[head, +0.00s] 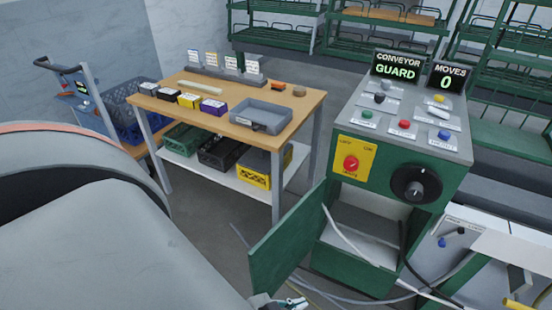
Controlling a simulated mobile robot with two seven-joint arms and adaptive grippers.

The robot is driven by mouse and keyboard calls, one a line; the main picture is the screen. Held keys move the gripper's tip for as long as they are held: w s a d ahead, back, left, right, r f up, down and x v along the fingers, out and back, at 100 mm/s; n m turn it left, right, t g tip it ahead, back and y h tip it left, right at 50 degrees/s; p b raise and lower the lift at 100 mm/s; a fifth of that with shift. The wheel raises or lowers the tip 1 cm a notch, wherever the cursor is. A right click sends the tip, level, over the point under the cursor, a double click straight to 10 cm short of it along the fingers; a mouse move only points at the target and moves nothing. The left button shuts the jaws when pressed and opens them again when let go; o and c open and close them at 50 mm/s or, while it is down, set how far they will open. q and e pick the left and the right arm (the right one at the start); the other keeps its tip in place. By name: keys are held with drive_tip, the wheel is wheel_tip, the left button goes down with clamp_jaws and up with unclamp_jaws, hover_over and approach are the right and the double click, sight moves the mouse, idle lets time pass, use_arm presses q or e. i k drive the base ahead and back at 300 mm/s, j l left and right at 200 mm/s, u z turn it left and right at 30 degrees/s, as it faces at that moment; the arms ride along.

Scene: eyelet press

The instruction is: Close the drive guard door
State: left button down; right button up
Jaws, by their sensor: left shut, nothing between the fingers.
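The drive guard door (288,243) is a dark green panel. It stands open, swung out to the left from the lower front of the green console cabinet (322,262), so the pale interior (368,232) shows. The display on top reads CONVEYOR GUARD (397,67). My left gripper (298,303) is at the bottom edge of the view, just below the door's lower edge. It is shut and empty, partly cut off by the frame; I cannot tell whether it touches the door. My right gripper is not in view.
Loose cables (345,238) hang out of the opening and run across the floor. A wooden-topped table (308,103) with bins stands left of the cabinet. A white-topped bench (500,230) is close on the right. Green racks (290,42) stand behind.

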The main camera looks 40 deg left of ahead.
sight(275, 257)
drive_tip(key=k+j+z, duration=0.1)
drive_tip(key=k+j, duration=0.5)
drive_tip(key=j, duration=0.2)
drive_tip(key=j+z, duration=0.25)
drive_tip(key=j, duration=0.7)
drive_tip(key=i+j, duration=0.15)
drive_tip(key=j, duration=0.15)
drive_tip(key=i+j+z, duration=0.1)
drive_tip(key=j, duration=0.2)
drive_tip(key=i+j, duration=0.15)
drive_tip(key=j, duration=0.15)
drive_tip(key=k+j, duration=0.1)
drive_tip(key=k, duration=0.2)
drive_tip(key=z, duration=0.05)
